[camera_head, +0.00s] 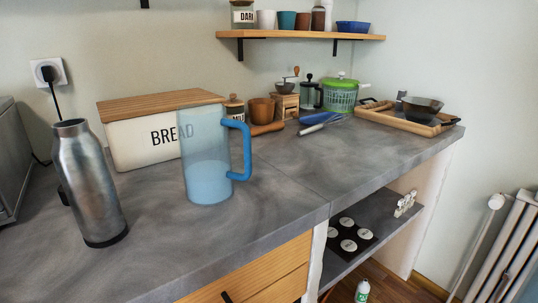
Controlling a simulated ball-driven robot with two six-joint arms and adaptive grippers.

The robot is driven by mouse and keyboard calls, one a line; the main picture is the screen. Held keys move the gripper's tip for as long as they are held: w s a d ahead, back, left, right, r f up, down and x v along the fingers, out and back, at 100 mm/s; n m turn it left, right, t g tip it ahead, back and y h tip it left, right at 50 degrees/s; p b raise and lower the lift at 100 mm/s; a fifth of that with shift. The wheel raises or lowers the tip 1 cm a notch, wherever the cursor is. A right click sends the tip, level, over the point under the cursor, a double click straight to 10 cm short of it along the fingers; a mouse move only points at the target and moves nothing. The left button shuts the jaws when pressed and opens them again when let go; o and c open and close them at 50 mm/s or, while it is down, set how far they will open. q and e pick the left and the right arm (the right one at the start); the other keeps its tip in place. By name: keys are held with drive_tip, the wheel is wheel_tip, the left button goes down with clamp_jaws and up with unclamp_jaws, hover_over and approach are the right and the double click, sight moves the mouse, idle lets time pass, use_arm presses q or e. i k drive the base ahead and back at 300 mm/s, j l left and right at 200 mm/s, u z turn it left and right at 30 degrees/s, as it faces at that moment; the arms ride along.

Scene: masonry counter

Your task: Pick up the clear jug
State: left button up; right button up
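The clear jug (207,165) stands upright on the grey counter, left of the picture's middle. It is a see-through bluish cylinder with a solid blue handle (243,150) on its right side. It looks empty, and the bread box shows through its upper left wall. Neither of my grippers is in view.
A metal bottle (88,185) stands left of the jug. The cream bread box (135,142) with a wooden lid is close behind. A wooden tray (405,122) with a dark bowl sits far right. Counter in front and right of the jug (285,200) is clear.

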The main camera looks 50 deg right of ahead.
sight(203, 129)
drive_tip(key=z, duration=1.15)
